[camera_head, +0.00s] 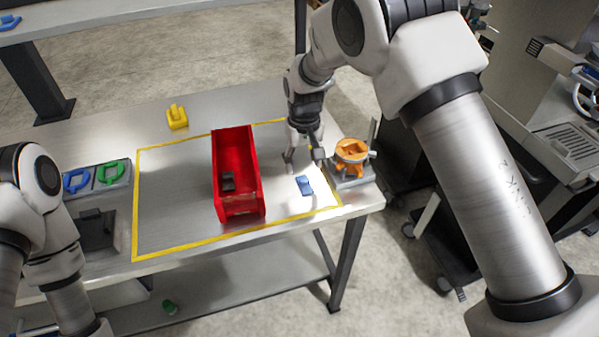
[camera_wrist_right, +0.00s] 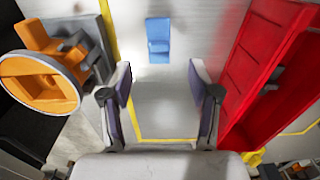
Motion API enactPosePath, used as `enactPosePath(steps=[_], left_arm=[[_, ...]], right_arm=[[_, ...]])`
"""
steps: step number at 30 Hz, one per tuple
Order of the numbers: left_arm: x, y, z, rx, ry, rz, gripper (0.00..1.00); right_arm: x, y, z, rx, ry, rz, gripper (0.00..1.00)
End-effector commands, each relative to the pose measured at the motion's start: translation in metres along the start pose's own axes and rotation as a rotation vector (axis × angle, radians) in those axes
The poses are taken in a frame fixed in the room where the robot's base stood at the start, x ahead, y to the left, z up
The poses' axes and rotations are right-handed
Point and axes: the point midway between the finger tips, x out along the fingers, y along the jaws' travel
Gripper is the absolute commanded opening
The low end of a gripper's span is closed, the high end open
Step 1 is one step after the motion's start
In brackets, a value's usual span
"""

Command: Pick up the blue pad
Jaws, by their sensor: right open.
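The blue pad (camera_head: 304,185) lies flat on the table inside the yellow outline, right of the red bin and near the orange fixture. In the right wrist view, the blue pad (camera_wrist_right: 158,40) is at the top middle, ahead of the fingertips and apart from them. My right gripper (camera_head: 304,158) is over the table just behind the pad. In the wrist view, its fingers (camera_wrist_right: 160,82) are spread wide with nothing between them. My left arm shows at the left edge, but its gripper is out of view.
The red bin (camera_head: 240,211) holds a dark block (camera_head: 228,182). The orange fixture (camera_head: 352,150) stands at the table's right end. A yellow part (camera_head: 177,117) is at the back. The outlined area left of the bin is clear.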

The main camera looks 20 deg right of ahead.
Motion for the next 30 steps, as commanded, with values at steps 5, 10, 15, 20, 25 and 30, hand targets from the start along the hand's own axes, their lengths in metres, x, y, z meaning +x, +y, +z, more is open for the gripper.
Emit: enactPosePath(steps=[5, 10, 15, 20, 25, 30], left_arm=[[-0.014, 0.000, 0.000, 0.000, 0.000, 0.000, 0.36], [-0.026, 0.000, 0.000, 0.000, 0.000, 0.000, 0.36], [-0.025, 0.000, 0.000, 0.000, 0.000, 0.000, 0.36], [-0.025, 0.000, 0.000, 0.000, 0.000, 0.000, 0.36], [-0.025, 0.000, 0.000, 0.000, 0.000, 0.000, 0.36], [-0.025, 0.000, 0.000, 0.000, 0.000, 0.000, 0.36]], right_arm=[[0.021, 0.001, -0.001, 0.001, -0.004, -0.001, 0.61], [0.053, 0.002, -0.003, 0.000, -0.003, 0.000, 0.61], [0.062, 0.002, -0.003, 0.001, 0.000, 0.000, 0.61], [0.062, 0.002, -0.003, 0.000, 0.000, 0.000, 0.42], [0.062, 0.002, -0.003, 0.000, 0.000, 0.000, 0.18], [0.063, 0.002, -0.003, 0.000, 0.000, 0.000, 0.15]])
